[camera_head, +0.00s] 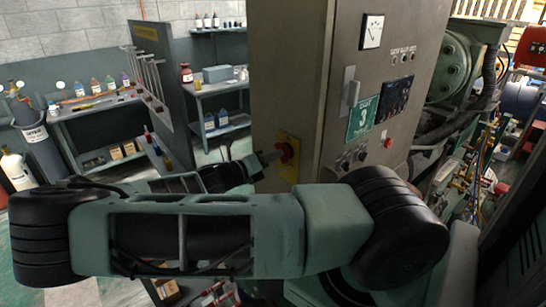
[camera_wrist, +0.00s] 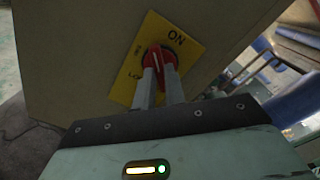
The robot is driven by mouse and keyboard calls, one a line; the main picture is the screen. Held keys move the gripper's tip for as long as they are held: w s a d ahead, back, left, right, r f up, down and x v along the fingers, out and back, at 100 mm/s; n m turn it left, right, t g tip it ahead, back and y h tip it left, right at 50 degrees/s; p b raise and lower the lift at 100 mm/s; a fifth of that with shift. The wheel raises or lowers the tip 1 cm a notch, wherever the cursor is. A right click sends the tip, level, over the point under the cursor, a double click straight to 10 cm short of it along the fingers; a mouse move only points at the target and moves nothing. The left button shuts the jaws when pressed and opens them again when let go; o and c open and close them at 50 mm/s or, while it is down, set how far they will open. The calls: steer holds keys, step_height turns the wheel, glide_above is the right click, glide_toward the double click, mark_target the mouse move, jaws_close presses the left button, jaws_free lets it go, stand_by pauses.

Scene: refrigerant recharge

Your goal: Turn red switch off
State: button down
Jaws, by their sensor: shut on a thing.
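The red switch (camera_wrist: 157,60) is a red rotary knob on a yellow plate (camera_wrist: 150,32) fixed to the side of the grey cabinet. The plate reads "ON" beside the knob, with smaller partly blurred lettering on the other side. In the head view the red switch (camera_head: 287,153) and yellow plate (camera_head: 290,171) show on the cabinet's left face. My gripper (camera_wrist: 159,72) is shut on the red knob, one finger on each side of it. In the head view my gripper (camera_head: 272,157) reaches the knob from the left. The fingers hide part of the knob.
Green machinery and hoses stand close on the right. Shelves with bottles (camera_head: 215,85) and a workbench (camera_head: 95,105) stand behind on the left.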

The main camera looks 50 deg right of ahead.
steer(key=shift+r, duration=0.1)
steer(key=n, duration=0.4)
steer(key=shift+n, duration=0.3)
steer(key=shift+n, duration=1.2)
steer(key=c, duration=1.9)
jaws_free()
steer(key=shift+n, duration=0.5)
steer(key=o, duration=0.4)
steer(key=shift+c, duration=0.2)
steer(key=shift+a, duration=0.1)
steer(key=v, duration=0.9)
